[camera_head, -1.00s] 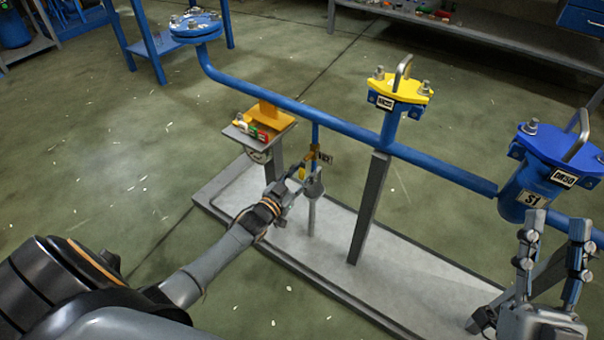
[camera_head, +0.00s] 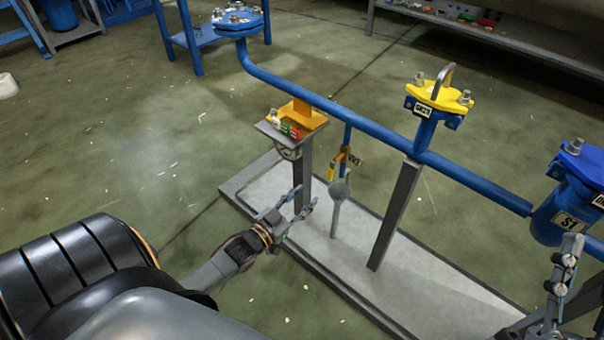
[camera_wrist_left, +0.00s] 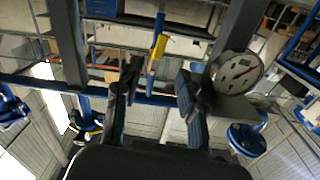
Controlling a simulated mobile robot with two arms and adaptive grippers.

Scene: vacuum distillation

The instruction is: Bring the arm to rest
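My left gripper (camera_head: 299,200) is in the middle of the head view, above the grey base plate (camera_head: 262,188) near its left edge. Its two fingers are apart with nothing between them. A grey round-headed post (camera_head: 337,208) stands just to its right, apart from it in the picture. In the left wrist view both fingers (camera_wrist_left: 155,88) show spread, with a yellow tag (camera_wrist_left: 159,46) beyond. My right gripper (camera_head: 572,285) is at the lower right edge, partly cut off. One finger shows clearly; its fingers showed spread and empty a second ago.
A blue pipe (camera_head: 375,128) crosses above the plate, with a yellow-topped flange (camera_head: 438,98) and a blue vessel (camera_head: 560,215). A small tray (camera_head: 290,125) with coloured parts stands behind the left gripper. A dial gauge (camera_wrist_left: 237,72) shows in the wrist view.

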